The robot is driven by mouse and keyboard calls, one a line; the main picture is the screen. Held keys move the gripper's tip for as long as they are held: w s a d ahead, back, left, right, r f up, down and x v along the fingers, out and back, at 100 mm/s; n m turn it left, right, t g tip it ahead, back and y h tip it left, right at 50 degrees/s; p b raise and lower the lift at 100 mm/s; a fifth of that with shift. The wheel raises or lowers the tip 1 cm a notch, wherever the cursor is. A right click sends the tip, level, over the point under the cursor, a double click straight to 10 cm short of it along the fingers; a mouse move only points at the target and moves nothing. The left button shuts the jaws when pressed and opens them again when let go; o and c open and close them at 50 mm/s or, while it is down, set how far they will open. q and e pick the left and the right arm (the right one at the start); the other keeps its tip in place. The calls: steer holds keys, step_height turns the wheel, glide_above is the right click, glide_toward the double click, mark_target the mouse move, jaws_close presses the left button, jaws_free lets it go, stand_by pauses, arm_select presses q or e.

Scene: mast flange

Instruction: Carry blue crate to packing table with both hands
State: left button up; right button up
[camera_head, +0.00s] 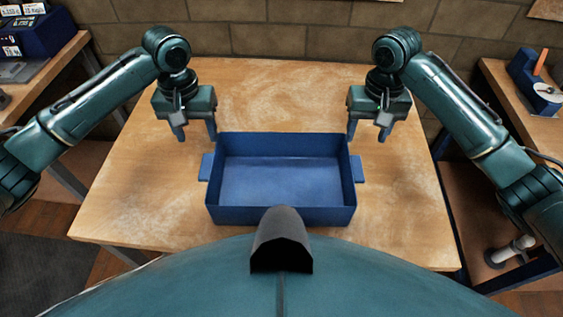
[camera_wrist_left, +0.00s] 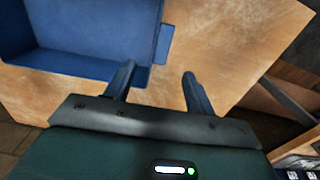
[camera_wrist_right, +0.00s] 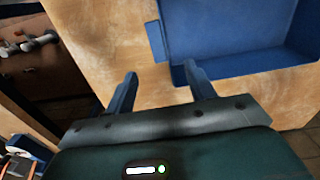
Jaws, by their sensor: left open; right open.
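The blue crate (camera_head: 282,214) sits upright and empty on a wooden table (camera_head: 400,225), with a tab handle on its left side (camera_head: 206,167) and one on its right side (camera_head: 357,168). My left gripper (camera_head: 198,138) is open and empty, above and behind the left handle. My right gripper (camera_head: 367,138) is open and empty, above and behind the right handle. The crate also shows in the left wrist view (camera_wrist_left: 90,62) and the right wrist view (camera_wrist_right: 250,65), apart from the fingers in both.
A side table (camera_head: 45,70) with a blue device (camera_head: 35,35) stands at the left. Another bench at the right holds a blue tool stand (camera_head: 535,80). A brick wall (camera_head: 290,38) is behind the table. The tabletop around the crate is clear.

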mark_target(207, 165)
arm_select(q)
step_height(207, 165, down, 13)
steer(key=shift+a+r, duration=0.1)
steer(key=shift+r, duration=0.05)
arm_select(e)
step_height(207, 165, down, 13)
steer(key=shift+d+r, duration=0.1)
arm_select(q)
jaws_close()
arm_select(e)
jaws_close()
stand_by(0.3)
steer(key=shift+r, duration=0.1)
